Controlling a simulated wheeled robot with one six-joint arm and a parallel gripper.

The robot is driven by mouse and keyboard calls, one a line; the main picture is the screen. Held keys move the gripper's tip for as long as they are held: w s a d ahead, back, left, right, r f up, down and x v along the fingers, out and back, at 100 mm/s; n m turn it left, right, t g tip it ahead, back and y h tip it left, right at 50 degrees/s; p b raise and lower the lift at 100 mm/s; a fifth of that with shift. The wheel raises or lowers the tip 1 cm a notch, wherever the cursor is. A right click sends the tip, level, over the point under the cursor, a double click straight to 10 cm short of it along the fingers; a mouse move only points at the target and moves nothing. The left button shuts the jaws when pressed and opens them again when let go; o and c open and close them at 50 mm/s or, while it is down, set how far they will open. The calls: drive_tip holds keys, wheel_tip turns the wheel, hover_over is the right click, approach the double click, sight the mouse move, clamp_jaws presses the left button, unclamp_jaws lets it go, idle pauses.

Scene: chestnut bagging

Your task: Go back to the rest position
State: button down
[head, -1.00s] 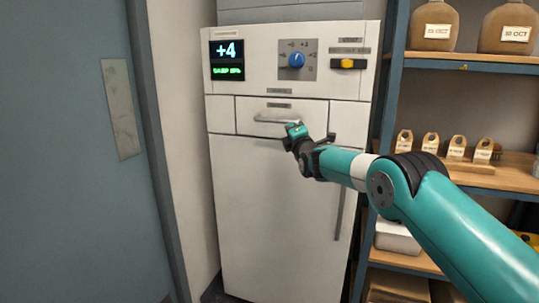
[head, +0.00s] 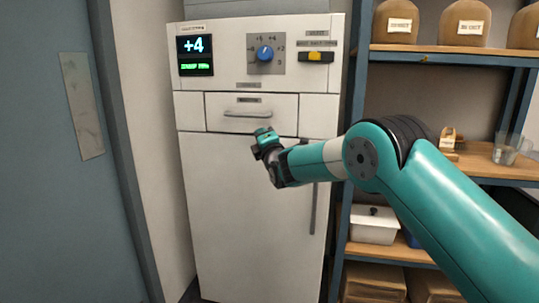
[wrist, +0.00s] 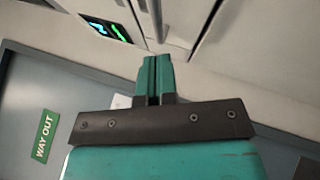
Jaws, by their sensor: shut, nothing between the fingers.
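My gripper (head: 262,133) is teal with dark parts and is held in front of the white cabinet (head: 245,215), just below its drawer. In the wrist view the two teal fingers of my gripper (wrist: 154,75) lie together, shut with nothing between them. The drawer (head: 278,106) looks closed, and its bar handle (head: 247,114) is clear of my gripper. My arm reaches in from the lower right.
The cabinet has a display (head: 195,55) reading +4, a blue knob (head: 265,53) and a yellow switch (head: 315,57). A blue-grey door (head: 45,190) is at left.

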drive_tip(key=s+d+r+m+g+p, duration=0.1)
drive_tip(key=s+d+m+g+p, duration=0.2)
drive_tip(key=s, duration=1.5)
drive_tip(key=s+d+r+m+g+h+p, duration=0.1)
drive_tip(key=s+m+g, duration=0.8)
drive_tip(key=s, duration=0.9)
drive_tip(key=s+d+r+m+g+p, duration=0.3)
drive_tip(key=s+d+m+g+p, duration=0.2)
drive_tip(key=s, duration=1.4)
drive_tip(key=g+p, duration=0.1)
drive_tip(key=g, duration=0.2)
drive_tip(key=shift+d+m+g+h+p, duration=0.25)
drive_tip(key=shift+m+g+h+p, duration=0.05)
drive_tip(key=shift+m, duration=0.1)
